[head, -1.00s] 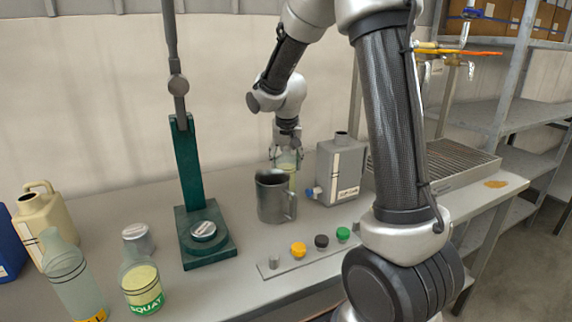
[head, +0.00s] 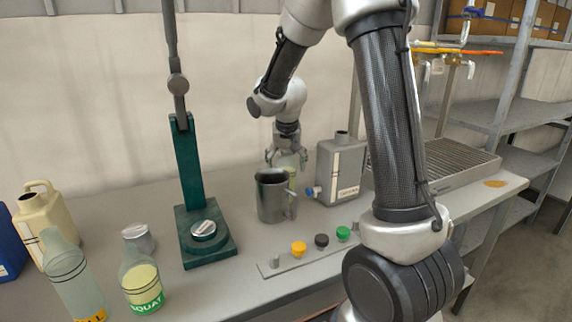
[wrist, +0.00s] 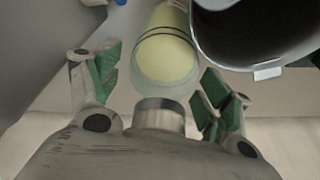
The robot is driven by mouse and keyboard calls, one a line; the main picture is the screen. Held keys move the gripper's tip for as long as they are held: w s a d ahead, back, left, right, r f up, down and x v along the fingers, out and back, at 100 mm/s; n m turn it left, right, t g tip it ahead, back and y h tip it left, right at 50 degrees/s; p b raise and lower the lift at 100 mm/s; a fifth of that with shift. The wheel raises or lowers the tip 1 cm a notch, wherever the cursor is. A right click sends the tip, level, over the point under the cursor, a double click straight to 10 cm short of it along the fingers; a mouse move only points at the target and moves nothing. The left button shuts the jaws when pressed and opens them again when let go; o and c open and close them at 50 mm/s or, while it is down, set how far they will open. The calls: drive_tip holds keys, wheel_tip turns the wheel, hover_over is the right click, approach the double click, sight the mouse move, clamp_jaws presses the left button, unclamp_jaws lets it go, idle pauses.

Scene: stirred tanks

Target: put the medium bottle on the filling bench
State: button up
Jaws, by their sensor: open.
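A bottle with pale yellow contents (wrist: 166,52) stands between my gripper's fingers in the wrist view. In the head view it shows only partly (head: 289,167), behind the metal jug (head: 272,197); its base is hidden and no label can be read. I take it as the medium bottle. My gripper (head: 287,160) is open around its upper part, pointing down. In the wrist view the green-padded fingers (wrist: 163,92) stand apart from the glass on both sides. The grey filling bench (head: 165,222) runs beneath these things.
The jug stands close in front of the bottle. A grey can (head: 341,172) is just right of it. A green press (head: 205,235), a squat bottle (head: 142,284), a tall bottle (head: 70,280) and a jerrycan (head: 42,222) stand left. A strip of caps (head: 310,248) lies in front.

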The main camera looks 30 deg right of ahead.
drive_tip(key=v, duration=1.2)
drive_tip(key=s+d+r+n+t+y, duration=0.1)
drive_tip(key=s+n, duration=0.3)
drive_tip(key=s, duration=2.3)
drive_tip(key=shift+s+d+n, duration=0.25)
drive_tip(key=shift+s+n, duration=0.05)
drive_tip(key=shift+s, duration=0.1)
drive_tip(key=shift+r, duration=0.15)
